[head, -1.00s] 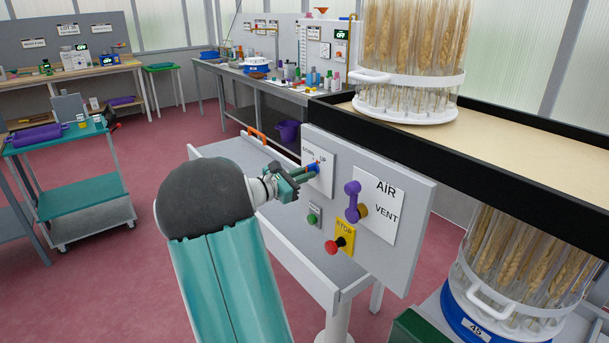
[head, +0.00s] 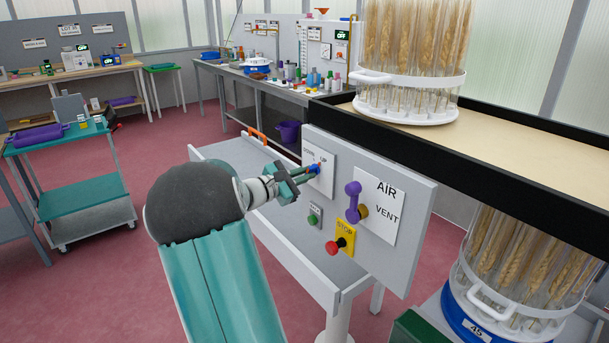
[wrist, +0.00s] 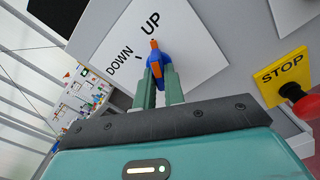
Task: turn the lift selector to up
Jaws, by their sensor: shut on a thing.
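The lift selector is a blue knob with an orange pointer (wrist: 158,62) on a white plate (wrist: 195,50) lettered DOWN and UP. In the wrist view the orange tip lies close below the word UP, with DOWN to its left. My gripper (wrist: 161,80) is shut on the knob, one green finger on each side. In the head view the blue knob (head: 315,169) shows at the tips of my gripper (head: 308,173), which reaches in from the left and hides part of the plate.
On the same grey panel (head: 403,262) are a purple air/vent lever (head: 353,200), a green button (head: 313,220) and a red stop button (head: 333,247) on yellow. A bench with glass tubes of wheat stands to the right.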

